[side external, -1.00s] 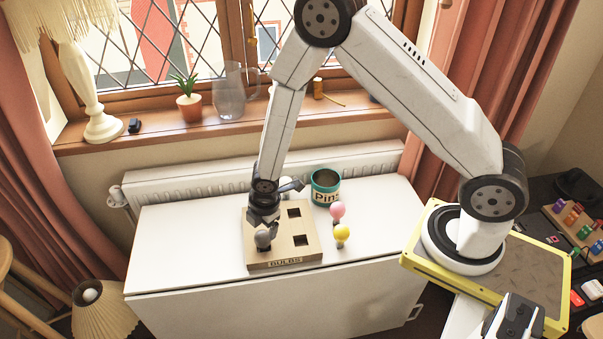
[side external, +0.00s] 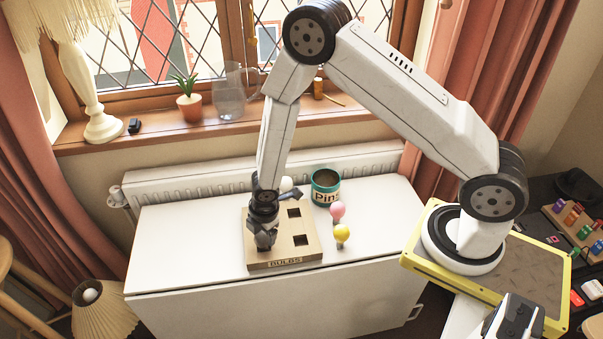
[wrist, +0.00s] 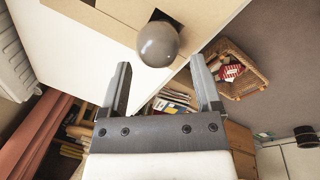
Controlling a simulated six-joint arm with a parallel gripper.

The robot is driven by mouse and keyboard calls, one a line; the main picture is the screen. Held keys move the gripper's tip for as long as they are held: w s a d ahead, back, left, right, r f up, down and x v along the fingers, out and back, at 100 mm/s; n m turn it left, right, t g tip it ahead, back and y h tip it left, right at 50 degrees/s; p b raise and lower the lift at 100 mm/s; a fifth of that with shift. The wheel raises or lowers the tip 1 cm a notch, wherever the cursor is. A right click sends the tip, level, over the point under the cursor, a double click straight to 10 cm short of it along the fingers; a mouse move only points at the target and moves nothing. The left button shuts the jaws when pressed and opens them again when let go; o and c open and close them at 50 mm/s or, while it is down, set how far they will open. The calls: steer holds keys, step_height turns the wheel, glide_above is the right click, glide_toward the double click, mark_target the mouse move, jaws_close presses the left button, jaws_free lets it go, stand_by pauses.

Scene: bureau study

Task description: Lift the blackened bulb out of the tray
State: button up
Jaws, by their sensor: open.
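The blackened bulb, a dark grey globe, shows in the wrist view (wrist: 159,43). It sits over a square hole of the tan tray (side external: 284,262), which is labelled BULBS. In the side view it is mostly hidden by my gripper (side external: 265,238), at the tray's front left hole. In the wrist view my gripper (wrist: 160,64) is open and empty, one finger to each side. The bulb shows just ahead of the fingertips, centred on the gap. I cannot tell whether a finger touches it.
A pink bulb (side external: 337,210) and a yellow bulb (side external: 342,232) stand on the white table (side external: 190,235), right of the tray. A green tin (side external: 325,187) stands behind them. A white bulb (side external: 286,184) is partly hidden by my arm. The table's left side is clear.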

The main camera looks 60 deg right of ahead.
mark_target(262, 235)
steer(key=shift+w+f, duration=0.25)
steer(key=shift+f, duration=0.9)
steer(key=shift+w+f, duration=0.25)
steer(key=shift+f, duration=0.9)
steer(key=c, duration=1.1)
steer(key=shift+o, duration=0.2)
steer(key=shift+d+r, duration=0.1)
steer(key=shift+r, duration=0.25)
steer(key=shift+r, duration=4.65)
